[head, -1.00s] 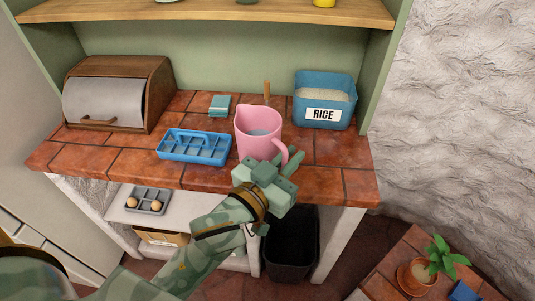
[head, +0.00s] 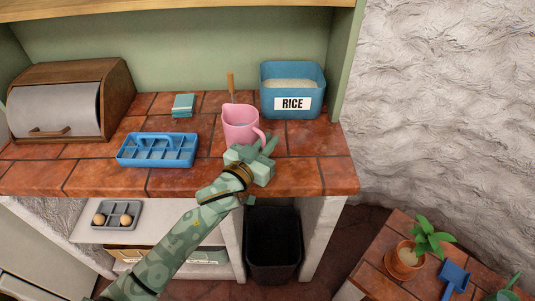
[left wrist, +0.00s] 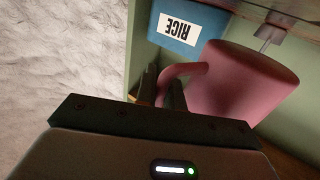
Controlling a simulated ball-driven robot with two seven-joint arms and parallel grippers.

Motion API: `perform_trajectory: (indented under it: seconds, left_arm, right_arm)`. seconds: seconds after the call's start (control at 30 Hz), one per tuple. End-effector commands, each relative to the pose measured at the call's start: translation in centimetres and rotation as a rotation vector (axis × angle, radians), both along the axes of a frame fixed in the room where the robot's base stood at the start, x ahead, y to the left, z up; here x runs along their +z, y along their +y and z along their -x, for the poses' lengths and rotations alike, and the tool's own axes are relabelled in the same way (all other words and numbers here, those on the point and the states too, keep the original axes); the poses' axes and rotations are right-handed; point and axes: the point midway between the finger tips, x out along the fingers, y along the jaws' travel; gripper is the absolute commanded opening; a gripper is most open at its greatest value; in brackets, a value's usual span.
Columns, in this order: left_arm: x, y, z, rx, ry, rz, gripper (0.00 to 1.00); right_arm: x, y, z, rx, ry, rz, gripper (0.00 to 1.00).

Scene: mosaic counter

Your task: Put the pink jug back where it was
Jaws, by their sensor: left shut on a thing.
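The pink jug (head: 238,124) is upright over the brown tiled counter (head: 200,180), left of and in front of the rice box. In the head view I cannot tell whether its base touches the tiles. My left gripper (head: 266,145) is shut on the jug's handle, at the jug's right front side. In the left wrist view the jug (left wrist: 245,85) fills the right, with its handle between the dark fingers (left wrist: 160,88). My right gripper is not in view.
The blue rice box (head: 292,90) stands behind right; a wooden-handled tool (head: 231,85) is close behind the jug. A blue divided tray (head: 158,150) and teal block (head: 183,105) are left, with a bread box (head: 115,90) beyond. The front right tiles are clear.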

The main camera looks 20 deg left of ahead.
Motion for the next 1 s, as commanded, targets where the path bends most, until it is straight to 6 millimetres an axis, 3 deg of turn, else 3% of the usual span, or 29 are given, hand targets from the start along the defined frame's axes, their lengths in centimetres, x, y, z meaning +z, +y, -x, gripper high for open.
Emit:
perform_trajectory:
  seconds: [0.17,0.53,0.63,0.93,1.0]
  left_arm:
    - [-3.4,0.1,-0.2,0.0,0.003,-0.001,0.0]
    - [-3.5,0.0,-0.1,0.0,-0.001,-0.001,0.0]
    - [-3.5,0.0,-0.1,0.0,0.001,0.0,0.32]
    - [-3.1,0.1,-0.1,0.0,-0.001,-0.002,0.32]
    - [-3.2,0.3,0.7,0.0,0.002,-0.001,0.32]
  right_arm:
    - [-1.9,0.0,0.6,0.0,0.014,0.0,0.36]
    - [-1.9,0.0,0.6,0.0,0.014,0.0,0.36]
    - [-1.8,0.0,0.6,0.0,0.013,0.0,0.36]
    - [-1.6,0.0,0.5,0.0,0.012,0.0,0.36]
    - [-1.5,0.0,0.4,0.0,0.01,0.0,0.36]
